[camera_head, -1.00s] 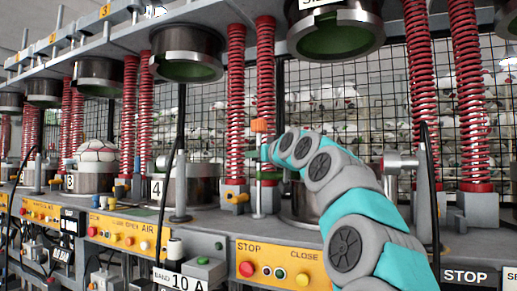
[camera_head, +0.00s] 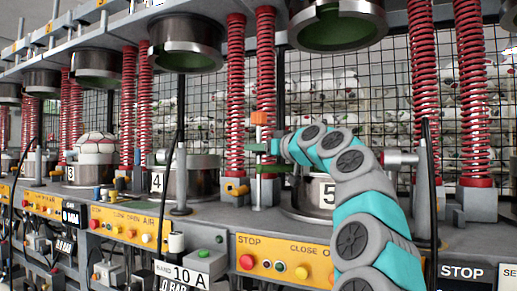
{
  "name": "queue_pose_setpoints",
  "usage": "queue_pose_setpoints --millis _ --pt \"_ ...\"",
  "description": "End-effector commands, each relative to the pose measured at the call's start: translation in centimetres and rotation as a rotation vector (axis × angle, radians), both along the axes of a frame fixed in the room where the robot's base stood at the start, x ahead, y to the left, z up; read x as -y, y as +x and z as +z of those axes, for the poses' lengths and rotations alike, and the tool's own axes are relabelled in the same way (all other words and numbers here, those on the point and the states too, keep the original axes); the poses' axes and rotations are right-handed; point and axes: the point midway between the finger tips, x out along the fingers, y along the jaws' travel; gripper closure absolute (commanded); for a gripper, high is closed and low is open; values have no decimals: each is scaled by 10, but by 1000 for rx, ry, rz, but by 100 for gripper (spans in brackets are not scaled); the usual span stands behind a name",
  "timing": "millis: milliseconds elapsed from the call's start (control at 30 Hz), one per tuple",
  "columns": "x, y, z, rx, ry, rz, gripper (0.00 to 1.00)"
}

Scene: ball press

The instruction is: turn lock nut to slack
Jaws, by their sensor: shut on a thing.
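A thin upright rod (camera_head: 257,190) with an orange block (camera_head: 259,118) at its top stands in front of the red springs. My gripper (camera_head: 260,158) comes in from the right and is shut around the rod, below the orange block. Its green fingers show one above the other at the rod. The lock nut cannot be clearly made out; the part between the fingers is mostly hidden. A metal cylinder marked 5 (camera_head: 327,192) stands behind and below my gripper, partly covered by my arm.
Red spring columns (camera_head: 236,100) stand close behind the rod. A round press head (camera_head: 338,25) hangs above. A yellow STOP/CLOSE panel (camera_head: 285,262) lies in front, and a black cable (camera_head: 432,180) hangs at right. A metal cylinder marked 4 (camera_head: 203,180) stands to the left.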

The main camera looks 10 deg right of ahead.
Motion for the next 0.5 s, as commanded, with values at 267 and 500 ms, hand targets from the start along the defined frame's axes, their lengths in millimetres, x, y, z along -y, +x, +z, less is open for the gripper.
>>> queue_pose_setpoints --millis 267,500 --pt "0 0 -1 -2 -1 -1 30" --pt "0 0 0 -1 0 -1 24"
